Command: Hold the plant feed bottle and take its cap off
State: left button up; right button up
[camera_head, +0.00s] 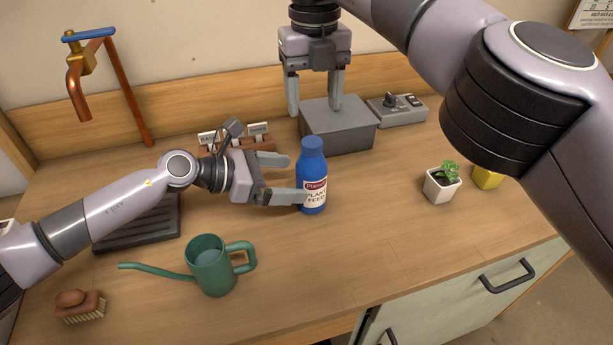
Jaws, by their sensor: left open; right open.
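The blue plant feed bottle (312,187) stands upright on the wooden counter, with a red and white label facing me. Its blue cap (312,146) is on top. My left gripper (290,178) is open, low at the bottle's left side, with its fingers pointing right. The nearer fingertip reaches the bottle's edge; whether it touches, I cannot tell.
A green watering can (210,268) stands front left, near a brush (80,307). A grey box (340,128) and a grey switch unit (398,107) are behind. A potted plant (441,184) and a yellow pot (487,177) stand right. Counter between bottle and plant is clear.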

aim_at(311, 179)
pick_arm(q)
jog(key=shift+x, duration=3.05)
pick_arm(e)
jog(key=shift+s+a, duration=0.1)
jog(key=shift+s, duration=0.05)
